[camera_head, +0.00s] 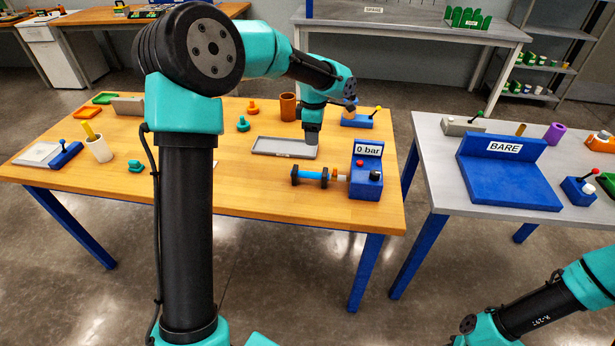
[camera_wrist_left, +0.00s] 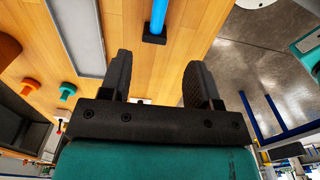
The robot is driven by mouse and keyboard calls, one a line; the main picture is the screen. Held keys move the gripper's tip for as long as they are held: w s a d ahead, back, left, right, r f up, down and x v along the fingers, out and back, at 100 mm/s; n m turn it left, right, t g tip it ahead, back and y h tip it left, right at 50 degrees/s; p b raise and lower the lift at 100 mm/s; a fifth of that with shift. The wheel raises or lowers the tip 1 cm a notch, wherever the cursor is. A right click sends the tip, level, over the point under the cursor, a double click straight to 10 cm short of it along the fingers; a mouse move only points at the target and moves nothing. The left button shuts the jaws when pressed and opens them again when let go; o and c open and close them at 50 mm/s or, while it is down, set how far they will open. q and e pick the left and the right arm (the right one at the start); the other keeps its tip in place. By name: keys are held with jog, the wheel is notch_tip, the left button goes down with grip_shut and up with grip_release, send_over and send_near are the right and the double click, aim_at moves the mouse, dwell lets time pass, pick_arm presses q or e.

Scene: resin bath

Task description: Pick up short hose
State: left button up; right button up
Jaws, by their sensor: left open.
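The short hose (camera_head: 311,175) is a light blue tube with dark ends. It lies across the front right of the wooden table, its right end close to the blue unit (camera_head: 366,160) marked "0 bar". I cannot tell whether it is joined to that unit. In the left wrist view the hose (camera_wrist_left: 159,14) enters from the top, beyond my fingertips, with one dark end showing. My left gripper (camera_wrist_left: 160,75) is open and empty. In the head view my left gripper (camera_head: 312,137) is over the right end of the grey tray (camera_head: 270,152), behind the hose. My right gripper is out of view.
A teal plug (camera_head: 136,166), a white cup (camera_head: 99,149) and a brown cup (camera_head: 288,107) stand on the wooden table (camera_head: 210,185). To the right, a grey table carries a blue stand (camera_head: 510,185) marked "BARE". The front middle of the wooden table is clear.

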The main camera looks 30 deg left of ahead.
aim_at(313, 175)
pick_arm(q)
notch_tip(313, 175, down, 12)
jog(key=shift+f, duration=0.15)
dwell(0.7)
jog(key=shift+f, duration=2.6)
grip_shut()
